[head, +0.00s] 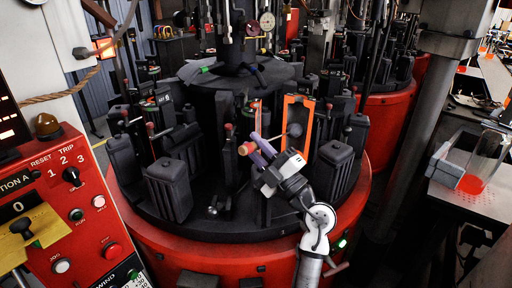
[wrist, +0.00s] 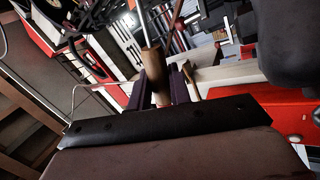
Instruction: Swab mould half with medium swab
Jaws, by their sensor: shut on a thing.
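My gripper (head: 262,150) is over the front of the round mould table, its purple fingers pointing up and left. It is shut on the swab, whose round orange-brown end (head: 244,149) shows at the fingertips. In the wrist view my gripper (wrist: 160,90) has its two dark purple fingers on either side of the swab's wooden handle (wrist: 153,62), and a thin metal rod runs up from it. Dark mould halves stand around the table, one at front left (head: 168,190) and one at right (head: 334,165). An orange-framed mould part (head: 297,112) stands just behind my gripper.
The red rotary base (head: 240,255) rings the dark table (head: 195,232). A red control panel (head: 75,205) is at left. A grey post (head: 430,110) and a side bench with a clear beaker (head: 484,160) are at right. Several upright levers and blocks crowd the table.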

